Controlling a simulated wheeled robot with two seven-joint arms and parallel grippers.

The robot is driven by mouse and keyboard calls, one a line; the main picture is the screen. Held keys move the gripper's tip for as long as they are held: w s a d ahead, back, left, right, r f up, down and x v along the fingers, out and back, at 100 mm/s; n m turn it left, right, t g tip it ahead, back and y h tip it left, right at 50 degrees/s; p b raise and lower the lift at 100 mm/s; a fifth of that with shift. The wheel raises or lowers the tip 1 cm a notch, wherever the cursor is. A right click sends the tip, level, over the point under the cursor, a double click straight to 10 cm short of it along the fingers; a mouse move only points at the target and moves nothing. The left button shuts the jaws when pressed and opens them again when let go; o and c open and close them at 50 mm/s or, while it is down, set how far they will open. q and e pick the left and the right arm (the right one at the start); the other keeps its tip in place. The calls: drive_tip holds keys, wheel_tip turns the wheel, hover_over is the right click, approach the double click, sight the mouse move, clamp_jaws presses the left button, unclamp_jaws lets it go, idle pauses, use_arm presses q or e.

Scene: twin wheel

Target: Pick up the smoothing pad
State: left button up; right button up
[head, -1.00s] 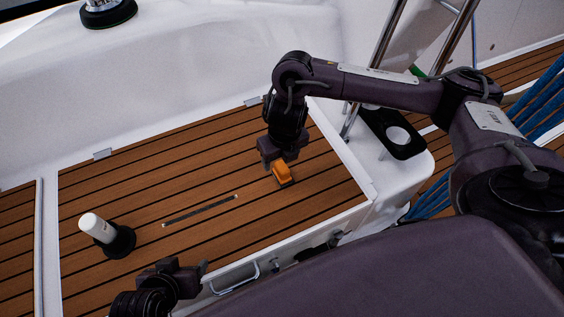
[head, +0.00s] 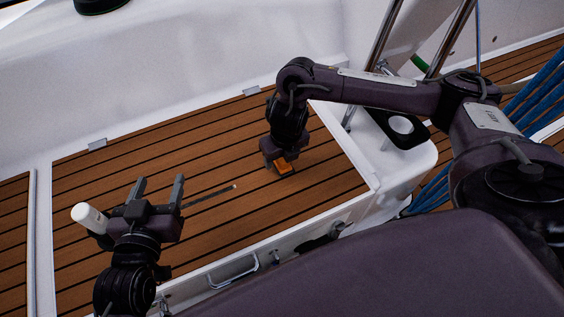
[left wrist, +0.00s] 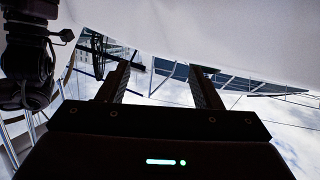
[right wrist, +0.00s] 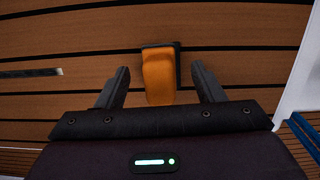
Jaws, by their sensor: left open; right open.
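The smoothing pad, an orange block with a dark base (head: 284,168), rests on the teak deck under my right gripper (head: 283,160). In the right wrist view the pad (right wrist: 158,78) lies between and just ahead of the open fingers of my right gripper (right wrist: 162,88), with a gap on each side. In the head view the gripper hides part of the pad. My left gripper (head: 158,188) is open and empty over the left part of the deck.
A white bottle (head: 89,217) stands just left of my left gripper, its lower part hidden. A thin dark strip (head: 210,196) lies on the deck (head: 130,160) between the grippers. A white rim and handle (head: 234,272) border the front; a steel rail rises at right.

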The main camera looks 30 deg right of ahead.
drive_tip(key=shift+w+f, duration=0.1)
drive_tip(key=shift+f, duration=0.6)
use_arm(q)
drive_tip(key=r+t, duration=0.1)
drive_tip(key=r, duration=0.1)
drive_tip(key=w+r+t, duration=0.1)
drive_tip(key=r, duration=0.1)
drive_tip(key=shift+h, duration=0.4)
use_arm(e)
drive_tip(key=shift+c, duration=0.4)
drive_tip(key=c, duration=1)
use_arm(q)
drive_tip(key=shift+f, duration=0.1)
use_arm(e)
drive_tip(key=shift+r, duration=0.1)
